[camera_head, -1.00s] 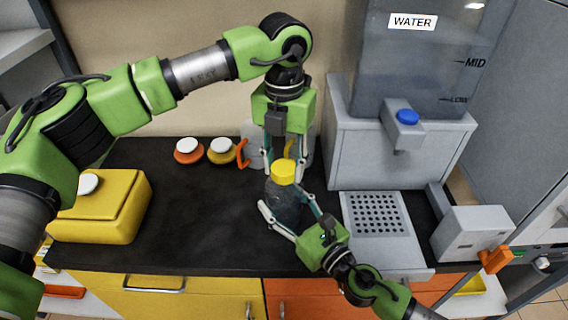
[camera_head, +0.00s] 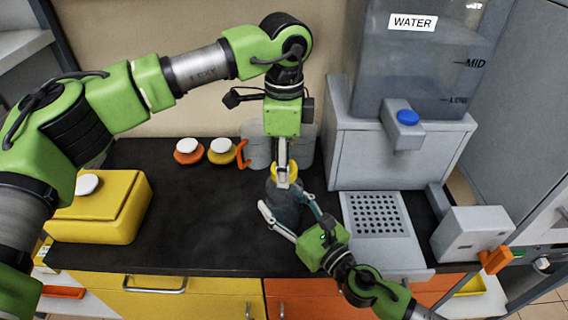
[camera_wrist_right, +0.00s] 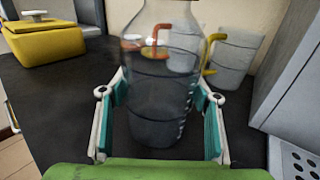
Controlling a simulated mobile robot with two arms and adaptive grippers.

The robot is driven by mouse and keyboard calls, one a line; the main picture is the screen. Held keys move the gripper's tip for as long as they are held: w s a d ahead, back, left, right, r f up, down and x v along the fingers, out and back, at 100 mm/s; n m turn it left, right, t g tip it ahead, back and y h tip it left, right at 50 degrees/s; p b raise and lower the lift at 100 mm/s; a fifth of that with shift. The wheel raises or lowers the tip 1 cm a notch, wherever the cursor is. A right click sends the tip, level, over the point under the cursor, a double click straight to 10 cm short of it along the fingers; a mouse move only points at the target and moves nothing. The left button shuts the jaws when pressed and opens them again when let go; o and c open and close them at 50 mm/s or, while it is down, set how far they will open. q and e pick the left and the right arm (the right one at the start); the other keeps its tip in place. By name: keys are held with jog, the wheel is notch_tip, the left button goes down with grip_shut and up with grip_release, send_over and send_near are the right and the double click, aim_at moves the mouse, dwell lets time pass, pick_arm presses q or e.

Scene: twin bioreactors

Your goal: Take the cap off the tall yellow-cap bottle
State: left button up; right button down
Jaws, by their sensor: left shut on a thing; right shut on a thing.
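The tall bottle (camera_head: 285,207) stands upright on the black bench in front of the wall, a dark clear body under a yellow cap (camera_head: 277,172). My left gripper (camera_head: 283,180) points straight down from above and is shut on the yellow cap, its fingers hiding part of it. My right gripper (camera_head: 290,222) comes in from the front right and is shut around the bottle's body. In the right wrist view the bottle (camera_wrist_right: 158,95) stands between the teal pads of the right fingers; its top lies outside that view.
Grey jugs (camera_head: 256,146) stand close behind the bottle. A water dispenser (camera_head: 385,150) with a drip grille (camera_head: 377,214) is close on the right. A yellow box (camera_head: 97,212) sits at the left; the bench between is clear.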

pick_arm(q)
jog(key=shift+s+d+r+n, duration=0.1)
jog(key=shift+d+n, duration=0.1)
jog(key=shift+n, duration=0.6)
jog(key=shift+s+d+n, duration=0.2)
jog(key=shift+s+n, duration=0.05)
jog(key=shift+n, duration=0.45)
jog(key=shift+w+a+n, duration=0.2)
jog(key=shift+a+n, duration=0.1)
jog(key=shift+n, duration=0.6)
jog(key=o, duration=1.2)
jog(key=shift+a, duration=0.1)
jog(key=shift+w, duration=0.1)
